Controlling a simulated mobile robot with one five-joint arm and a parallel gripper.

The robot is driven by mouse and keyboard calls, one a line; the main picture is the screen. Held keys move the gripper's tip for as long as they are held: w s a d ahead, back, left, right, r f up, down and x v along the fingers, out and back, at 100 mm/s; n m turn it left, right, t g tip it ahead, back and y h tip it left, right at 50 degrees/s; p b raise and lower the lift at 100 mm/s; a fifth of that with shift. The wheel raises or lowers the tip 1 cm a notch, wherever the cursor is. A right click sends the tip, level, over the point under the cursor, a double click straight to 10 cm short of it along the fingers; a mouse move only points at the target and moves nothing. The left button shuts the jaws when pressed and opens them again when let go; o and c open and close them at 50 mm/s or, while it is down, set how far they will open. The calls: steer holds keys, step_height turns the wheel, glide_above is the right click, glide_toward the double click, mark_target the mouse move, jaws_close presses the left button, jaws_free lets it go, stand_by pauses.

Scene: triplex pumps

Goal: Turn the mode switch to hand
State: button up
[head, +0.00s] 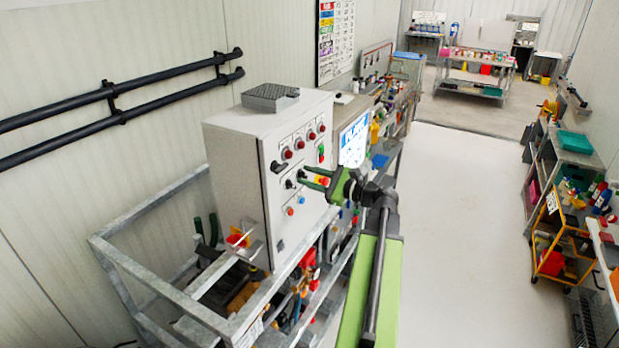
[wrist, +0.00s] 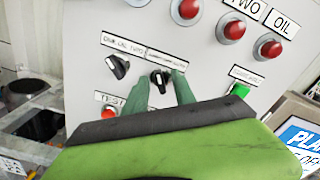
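A black rotary switch (wrist: 160,79) with a white pointer mark sits on the grey panel below a label too small to read. My gripper (wrist: 160,84) is open, with one green finger at each side of this switch. I cannot tell whether either finger touches it. A second black switch (wrist: 118,68) is just to the left, under another label. In the head view my gripper (head: 317,177) is at the front of the grey control cabinet (head: 236,160) and hides part of the panel. I cannot read which switch is the mode switch.
Red lamps (wrist: 231,28) line the panel above. A green button (wrist: 240,91) is right of my gripper, and a red button (wrist: 109,112) is at lower left. A metal frame (head: 165,280) surrounds the cabinet's base. The pale floor (head: 465,200) to the right is clear.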

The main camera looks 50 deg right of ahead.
jaws_close()
steer(key=shift+n, duration=1.2)
jaws_free()
steer(key=shift+s, duration=0.1)
